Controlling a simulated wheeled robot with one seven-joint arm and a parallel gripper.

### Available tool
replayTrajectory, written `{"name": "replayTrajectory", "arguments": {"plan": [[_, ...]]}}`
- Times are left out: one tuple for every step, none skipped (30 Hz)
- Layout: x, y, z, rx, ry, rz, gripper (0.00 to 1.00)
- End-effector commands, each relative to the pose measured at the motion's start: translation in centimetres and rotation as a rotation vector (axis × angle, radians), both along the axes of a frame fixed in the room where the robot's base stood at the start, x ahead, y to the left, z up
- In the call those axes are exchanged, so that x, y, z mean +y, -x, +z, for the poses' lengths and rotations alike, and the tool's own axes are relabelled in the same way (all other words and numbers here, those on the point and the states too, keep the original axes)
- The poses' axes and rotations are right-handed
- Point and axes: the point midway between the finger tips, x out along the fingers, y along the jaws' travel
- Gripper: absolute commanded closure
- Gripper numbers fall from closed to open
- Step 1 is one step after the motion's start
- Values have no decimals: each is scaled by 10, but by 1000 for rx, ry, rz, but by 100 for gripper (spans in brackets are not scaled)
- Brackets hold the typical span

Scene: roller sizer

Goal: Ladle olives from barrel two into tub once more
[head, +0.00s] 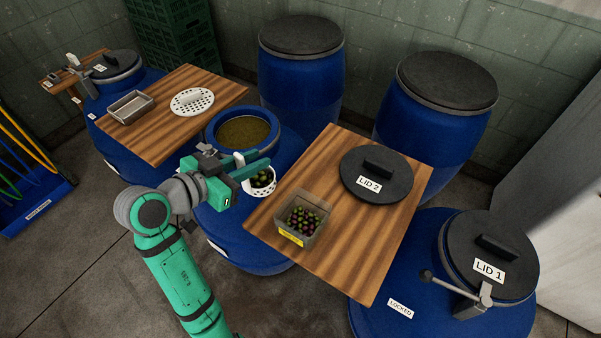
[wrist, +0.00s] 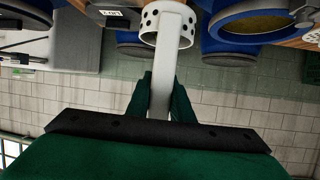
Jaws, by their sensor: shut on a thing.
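My gripper (head: 236,168) is shut on the white handle of the ladle (head: 259,186). In the head view the ladle's perforated bowl holds dark and green olives and hangs between the open barrel (head: 210,125) and the right-hand board. In the wrist view the handle (wrist: 162,85) runs up between the fingers to the holed bowl (wrist: 168,25). The open barrel shows murky olive-brown liquid. The tub (head: 304,218), grey with a yellow label, stands on the right board and contains many olives. LID 2 (head: 376,174) lies flat behind it on the same board.
A wooden board (head: 345,258) carries the tub and LID 2. Another board (head: 180,130) at left holds an empty metal tray (head: 130,107) and a white perforated disc (head: 192,102). The LID 1 barrel (head: 490,255) at right is closed and marked LOCKED. Two closed barrels stand behind.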

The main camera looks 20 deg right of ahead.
Motion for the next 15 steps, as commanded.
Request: {"name": "replayTrajectory", "arguments": {"plan": [[-13, 9, 5, -5, -6, -76, 100], [-21, 15, 7, -5, -8, -125, 100], [-30, 24, 9, -4, -9, -184, 100], [-36, 30, 10, -2, -10, -226, 100], [-42, 37, 10, -1, -11, -267, 100], [-48, 45, 11, 4, -11, -316, 100], [-52, 50, 11, 8, -11, -348, 100], [-55, 56, 11, 11, -12, -377, 100], [-59, 61, 11, 16, -11, -408, 100], [-61, 65, 11, 20, -9, -427, 100], [-62, 68, 11, 22, -10, -443, 100], [-64, 71, 11, 25, -12, -460, 100], [-65, 72, 11, 27, -13, -467, 100], [-66, 73, 11, 29, -15, -472, 100], [-67, 74, 10, 31, -22, -477, 100]]}}
